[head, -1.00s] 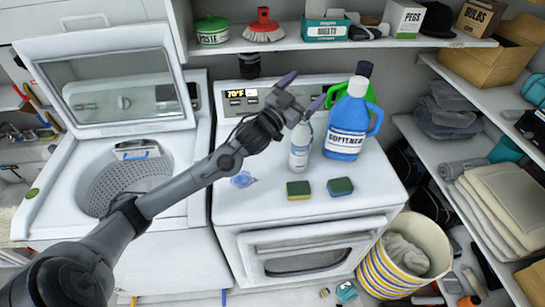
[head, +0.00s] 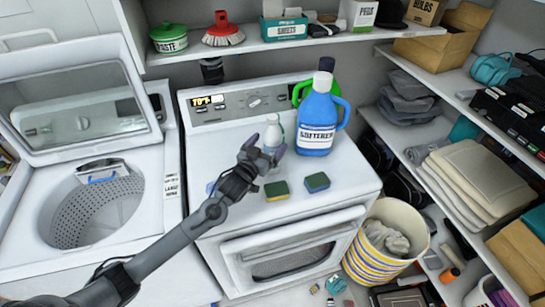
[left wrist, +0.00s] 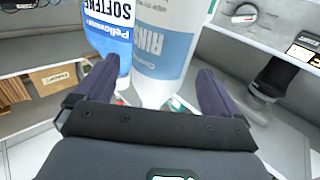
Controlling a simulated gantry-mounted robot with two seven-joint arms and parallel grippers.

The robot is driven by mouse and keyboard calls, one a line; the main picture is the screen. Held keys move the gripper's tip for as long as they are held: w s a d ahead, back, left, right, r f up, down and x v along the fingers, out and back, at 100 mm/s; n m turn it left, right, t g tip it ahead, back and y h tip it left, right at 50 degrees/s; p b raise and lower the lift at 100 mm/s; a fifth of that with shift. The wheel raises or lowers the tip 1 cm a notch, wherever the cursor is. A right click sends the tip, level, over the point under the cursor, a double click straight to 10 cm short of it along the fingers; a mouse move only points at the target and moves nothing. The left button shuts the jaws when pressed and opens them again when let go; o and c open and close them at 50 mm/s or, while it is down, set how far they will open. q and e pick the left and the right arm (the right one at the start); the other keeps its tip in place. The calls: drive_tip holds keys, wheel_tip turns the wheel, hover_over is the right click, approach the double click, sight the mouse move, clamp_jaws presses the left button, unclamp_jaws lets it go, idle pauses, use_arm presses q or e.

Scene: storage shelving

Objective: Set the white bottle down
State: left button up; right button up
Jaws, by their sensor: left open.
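The white bottle (head: 275,130) stands upright on top of the white dryer (head: 225,150), left of the blue softener jug (head: 318,125). My left gripper (head: 265,150) is around its lower part in the head view and hides its base. In the left wrist view the white bottle (left wrist: 163,45), with a blue label band, shows beyond and between the spread dark fingers of my left gripper (left wrist: 155,88). The fingers are open, with a visible gap beside the bottle. The blue jug (left wrist: 108,35) is close on its left there. My right gripper is out of view.
Two sponges (head: 277,190) (head: 317,182) lie on the dryer in front of the bottle. A green bottle is partly hidden behind the jug. A shelf (head: 290,42) with several goods is above. The dryer's front right top is clear.

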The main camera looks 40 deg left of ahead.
use_arm(q)
drive_tip(key=shift+w+a+p, duration=0.2)
drive_tip(key=shift+w+p, duration=0.15)
drive_tip(key=shift+w, duration=0.9)
drive_tip(key=shift+w+a+p, duration=0.2)
drive_tip(key=shift+w+p, duration=0.15)
drive_tip(key=shift+w, duration=0.9)
clamp_jaws()
